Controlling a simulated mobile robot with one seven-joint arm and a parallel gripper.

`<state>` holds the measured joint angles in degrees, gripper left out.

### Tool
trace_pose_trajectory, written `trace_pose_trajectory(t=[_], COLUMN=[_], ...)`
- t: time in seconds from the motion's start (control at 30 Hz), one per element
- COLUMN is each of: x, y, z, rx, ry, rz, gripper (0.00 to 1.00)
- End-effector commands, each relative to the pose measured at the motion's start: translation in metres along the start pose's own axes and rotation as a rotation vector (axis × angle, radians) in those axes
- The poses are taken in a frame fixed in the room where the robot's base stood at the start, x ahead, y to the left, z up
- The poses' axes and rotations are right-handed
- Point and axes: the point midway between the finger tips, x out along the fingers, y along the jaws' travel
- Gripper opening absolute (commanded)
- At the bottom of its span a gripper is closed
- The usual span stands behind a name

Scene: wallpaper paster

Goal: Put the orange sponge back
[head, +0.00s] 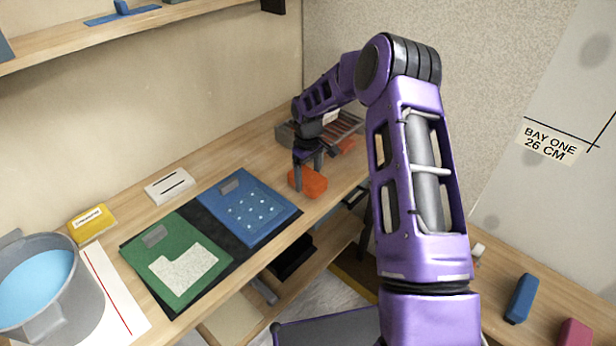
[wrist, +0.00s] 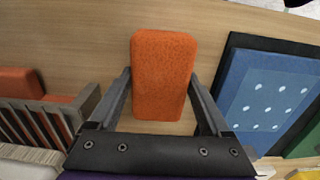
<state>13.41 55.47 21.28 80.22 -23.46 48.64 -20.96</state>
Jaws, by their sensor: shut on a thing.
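The orange sponge (head: 308,184) is a small block at the far part of the bench, just right of the blue board. My gripper (head: 307,172) points down and is shut on it. In the wrist view the orange sponge (wrist: 163,72) sits between the two fingers of my gripper (wrist: 162,80), with bare wood around it. I cannot tell whether it touches the bench or hangs just above it. A grey slatted rack (head: 345,120) stands behind my gripper, and it also shows at the left of the wrist view (wrist: 52,122). Another orange piece (wrist: 20,82) shows at that rack.
The blue board (head: 246,202) and green board (head: 172,255) lie on a black mat (head: 212,232). A bucket of blue liquid (head: 42,285), a yellow block (head: 92,222) and a white slotted block (head: 169,186) stand further left. A wall shelf (head: 150,20) runs above.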

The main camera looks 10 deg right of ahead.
Motion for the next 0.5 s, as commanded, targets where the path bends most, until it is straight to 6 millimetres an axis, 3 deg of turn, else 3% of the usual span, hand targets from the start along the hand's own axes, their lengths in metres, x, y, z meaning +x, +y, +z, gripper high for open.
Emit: trace_pose_trajectory(t=[0.03,0.07,0.13,0.5], x=[0.0033,0.0016,0.0014,-0.0029], y=[-0.0001,0.0,-0.0001,0.0003], z=[0.0,-0.0001,0.0,-0.0002], rx=[0.0,0.0,0.0,0.0], ry=[0.0,0.0,0.0,0.001], rz=[0.0,0.0,0.0,0.0], gripper=[0.24,0.87,0.99,1.0])
